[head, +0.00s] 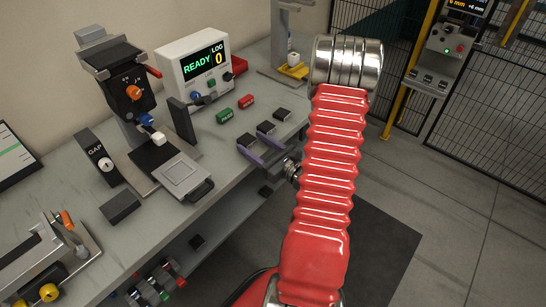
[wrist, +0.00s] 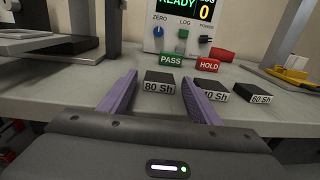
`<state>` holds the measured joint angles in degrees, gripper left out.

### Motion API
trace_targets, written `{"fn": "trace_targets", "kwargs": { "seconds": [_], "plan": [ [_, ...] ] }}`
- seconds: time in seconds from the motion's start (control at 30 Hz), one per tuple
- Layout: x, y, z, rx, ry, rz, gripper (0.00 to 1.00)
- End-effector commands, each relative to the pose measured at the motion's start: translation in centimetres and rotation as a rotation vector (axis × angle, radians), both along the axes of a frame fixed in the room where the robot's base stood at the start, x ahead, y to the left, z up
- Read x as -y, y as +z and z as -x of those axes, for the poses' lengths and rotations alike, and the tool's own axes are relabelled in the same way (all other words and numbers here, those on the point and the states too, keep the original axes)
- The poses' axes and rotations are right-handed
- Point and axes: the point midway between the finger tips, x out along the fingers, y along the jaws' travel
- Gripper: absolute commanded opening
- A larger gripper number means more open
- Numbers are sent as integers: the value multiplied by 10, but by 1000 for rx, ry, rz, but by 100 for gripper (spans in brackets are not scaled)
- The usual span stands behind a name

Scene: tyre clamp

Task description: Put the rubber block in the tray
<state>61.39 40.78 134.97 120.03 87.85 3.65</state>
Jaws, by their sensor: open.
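Three black rubber blocks stand in a row near the bench's front edge. The left block (head: 247,139), labelled 80 Sh in the wrist view (wrist: 158,84), lies just ahead of and between my fingertips. The middle block (wrist: 213,92) is partly hidden by my right finger; its label looks like 40 Sh. The right block (wrist: 254,93) has a label that looks like 60 Sh. My gripper (wrist: 158,98), with two purple fingers, is open and empty, and also shows in the head view (head: 251,144).
A green PASS marker (wrist: 171,59) and a red HOLD marker (wrist: 207,65) stand behind the blocks. The READY box (head: 194,68) is further back. A black test stand (head: 118,85) is at left, a grey stand with a yellow part (head: 291,71) at right.

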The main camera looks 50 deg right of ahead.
Motion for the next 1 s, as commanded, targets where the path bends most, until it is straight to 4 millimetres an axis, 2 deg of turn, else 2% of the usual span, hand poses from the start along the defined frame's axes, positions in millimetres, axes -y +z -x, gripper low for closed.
{"fn": "trace_targets", "kwargs": {
  "seconds": [0.6, 1.0],
  "plan": [
    [-2, 3, 75, 0, -4, -2, 57],
    [-3, 4, 118, 0, -3, -1, 57]
  ]
}}
